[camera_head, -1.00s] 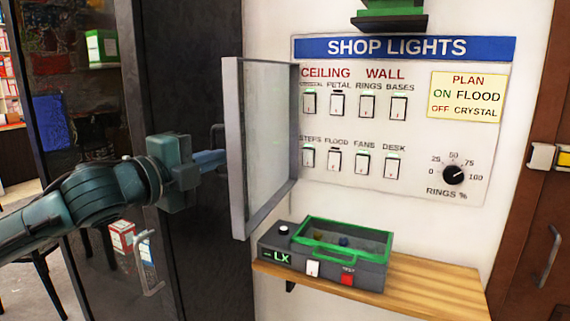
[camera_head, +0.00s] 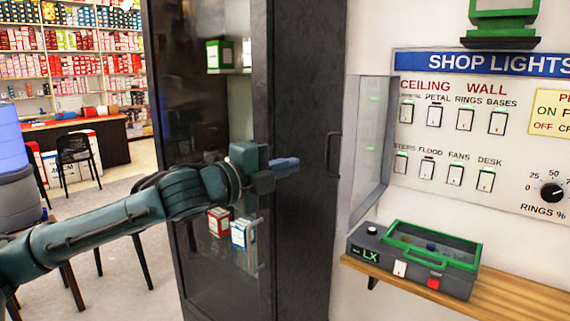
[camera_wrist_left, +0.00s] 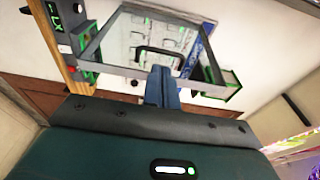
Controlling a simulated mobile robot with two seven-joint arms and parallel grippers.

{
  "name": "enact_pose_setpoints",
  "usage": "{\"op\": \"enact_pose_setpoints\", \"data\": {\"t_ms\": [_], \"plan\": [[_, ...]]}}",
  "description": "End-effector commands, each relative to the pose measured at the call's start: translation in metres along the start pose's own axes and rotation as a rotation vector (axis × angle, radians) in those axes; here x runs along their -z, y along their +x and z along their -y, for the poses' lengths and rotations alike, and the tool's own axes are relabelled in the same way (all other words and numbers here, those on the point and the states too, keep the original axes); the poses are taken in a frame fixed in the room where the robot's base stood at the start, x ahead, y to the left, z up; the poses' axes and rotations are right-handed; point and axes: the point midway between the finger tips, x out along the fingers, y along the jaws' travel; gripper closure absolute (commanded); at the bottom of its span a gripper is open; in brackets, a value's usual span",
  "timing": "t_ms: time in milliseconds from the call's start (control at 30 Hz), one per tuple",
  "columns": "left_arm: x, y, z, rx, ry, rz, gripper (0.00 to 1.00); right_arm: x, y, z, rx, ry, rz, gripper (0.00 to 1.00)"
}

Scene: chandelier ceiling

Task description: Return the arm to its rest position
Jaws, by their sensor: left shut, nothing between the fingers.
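My left arm comes in from the left in the head view. My left gripper (camera_head: 287,165) is shut and empty, in front of the dark cabinet (camera_head: 305,95) and left of the panel cover. Its blue fingers (camera_wrist_left: 163,88) lie together in the left wrist view. The framed clear cover (camera_head: 371,145) stands swung open at the left side of the SHOP LIGHTS panel (camera_head: 450,135). In the head view, a gap shows between fingers and cover. The cover's frame (camera_wrist_left: 105,38) and dark handle (camera_wrist_left: 160,52) show beyond the fingers in the wrist view. My right gripper is out of view.
A grey box with a green-framed lid (camera_head: 415,262) sits on a wooden shelf (camera_head: 500,306) below the panel. A green device (camera_head: 503,20) is above the panel.

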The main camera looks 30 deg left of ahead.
Motion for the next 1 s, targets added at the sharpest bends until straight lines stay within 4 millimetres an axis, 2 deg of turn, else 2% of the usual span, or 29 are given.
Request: {"op": "enact_pose_setpoints", "data": {"t_ms": [367, 467, 567, 667, 700, 767, 800, 867, 900, 1000], "plan": [[-0.001, 0.002, -0.002, -0.002, -0.004, -0.003, 1.0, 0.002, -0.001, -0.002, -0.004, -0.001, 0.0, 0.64], [0.003, 0.006, -0.019, -0.019, -0.051, -0.012, 1.0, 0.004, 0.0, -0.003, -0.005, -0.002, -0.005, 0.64], [0.012, 0.013, -0.064, -0.064, -0.175, -0.029, 1.0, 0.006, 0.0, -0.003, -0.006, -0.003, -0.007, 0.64], [0.03, 0.017, -0.132, -0.133, -0.37, -0.036, 1.0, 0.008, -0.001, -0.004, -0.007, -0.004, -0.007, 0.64], [0.039, 0.015, -0.162, -0.163, -0.457, -0.031, 1.0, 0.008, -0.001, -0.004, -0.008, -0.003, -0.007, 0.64], [0.054, 0.009, -0.205, -0.207, -0.588, -0.017, 1.0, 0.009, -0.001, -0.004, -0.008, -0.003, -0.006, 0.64], [0.066, 0.003, -0.233, -0.235, -0.673, -0.002, 1.0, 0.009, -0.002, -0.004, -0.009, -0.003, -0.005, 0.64], [0.084, -0.01, -0.273, -0.279, -0.803, 0.028, 1.0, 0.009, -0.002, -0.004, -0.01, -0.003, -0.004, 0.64], [0.097, -0.021, -0.299, -0.308, -0.889, 0.054, 1.0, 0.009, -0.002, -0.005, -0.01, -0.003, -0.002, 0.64], [0.133, -0.053, -0.358, -0.374, -1.099, 0.136, 1.0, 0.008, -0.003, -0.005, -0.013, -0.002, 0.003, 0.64]]}}
